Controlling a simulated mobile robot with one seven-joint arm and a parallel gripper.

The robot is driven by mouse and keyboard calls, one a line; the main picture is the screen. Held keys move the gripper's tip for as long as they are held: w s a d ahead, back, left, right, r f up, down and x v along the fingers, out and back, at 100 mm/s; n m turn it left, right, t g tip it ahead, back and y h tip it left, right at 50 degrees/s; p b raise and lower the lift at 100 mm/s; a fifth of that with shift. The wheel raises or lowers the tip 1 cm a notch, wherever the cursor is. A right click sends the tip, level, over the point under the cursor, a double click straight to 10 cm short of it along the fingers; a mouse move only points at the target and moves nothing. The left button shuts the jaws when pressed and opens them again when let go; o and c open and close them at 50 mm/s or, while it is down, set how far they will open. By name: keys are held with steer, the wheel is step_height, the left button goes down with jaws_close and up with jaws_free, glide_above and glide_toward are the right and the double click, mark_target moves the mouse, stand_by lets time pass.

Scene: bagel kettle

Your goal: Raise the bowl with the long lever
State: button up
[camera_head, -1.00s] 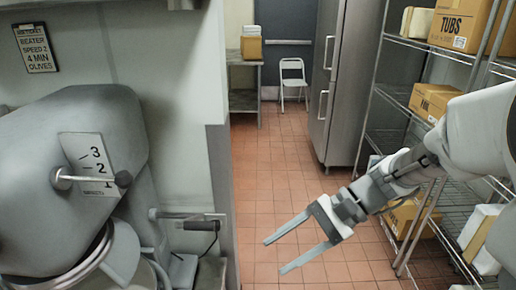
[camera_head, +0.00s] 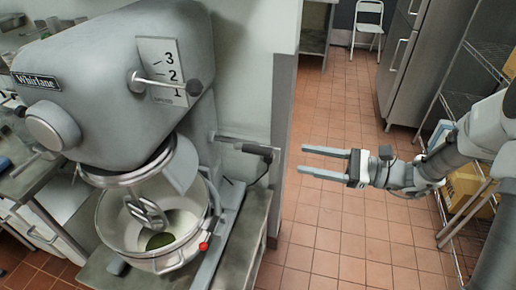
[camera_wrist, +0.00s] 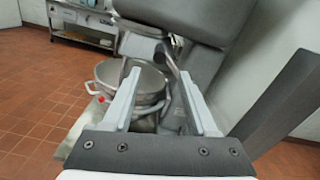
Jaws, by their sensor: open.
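The steel bowl (camera_head: 112,222) sits in the grey mixer (camera_head: 110,85) under the beater (camera_head: 147,210), with something dark green inside it. The long lever (camera_head: 247,147) sticks out to the right from the mixer's column and ends in a black grip. My gripper (camera_head: 327,163) is open and empty in the air to the right of that grip, pointing left toward it with a gap between. In the wrist view the bowl (camera_wrist: 150,82) shows beyond and between my fingers (camera_wrist: 160,95).
A short speed lever with a round knob (camera_head: 193,87) is on the mixer's head by the 1-2-3 plate. A wall edge (camera_head: 284,120) stands behind the long lever. Wire shelving (camera_head: 480,55) is at the right. The tiled floor (camera_head: 340,235) below my gripper is clear.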

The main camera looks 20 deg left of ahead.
mark_target(240, 147)
steer(key=a, duration=0.4)
steer(key=s+a, duration=0.1)
steer(key=a, duration=0.3)
steer(key=a+p, duration=0.1)
steer(key=a, duration=0.3)
steer(key=shift+s+a, duration=0.25)
jaws_close()
stand_by(0.8)
